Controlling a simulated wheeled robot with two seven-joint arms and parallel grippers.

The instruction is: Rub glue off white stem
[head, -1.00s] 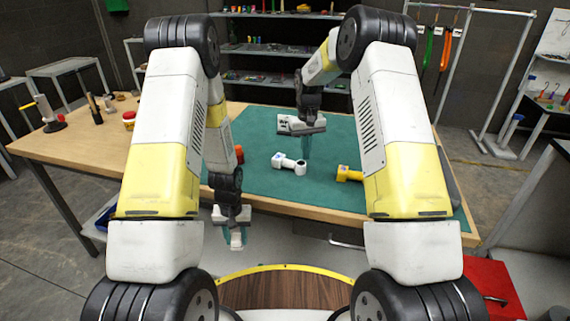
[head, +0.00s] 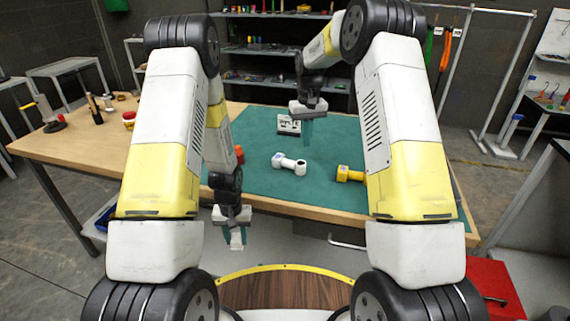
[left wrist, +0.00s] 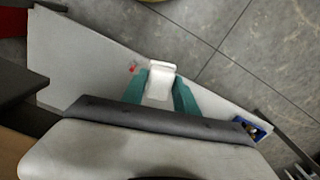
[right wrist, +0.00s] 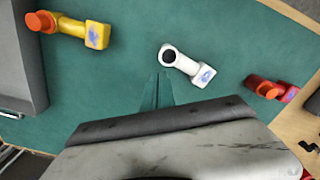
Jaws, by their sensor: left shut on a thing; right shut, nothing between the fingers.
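The white stem (head: 289,164) lies on the green mat (head: 262,183), and in the right wrist view it is a white tube (right wrist: 186,66) with a dark open end and a blue smear, likely glue, on its square end. My right gripper (head: 306,138) is shut and empty above the mat, behind the stem in the head view. In the right wrist view its green fingertips (right wrist: 158,88) point just below the stem's open end, apart from it. My left gripper (head: 237,240) is shut on a small white block (left wrist: 160,80), in front of the table's front edge.
A yellow stem (head: 350,174) with a blue smear lies right of the white one; a red stem (right wrist: 270,88) shows in the right wrist view. A white-and-black block (head: 288,124) sits at the back of the mat. A grey tray (right wrist: 22,65) borders the mat.

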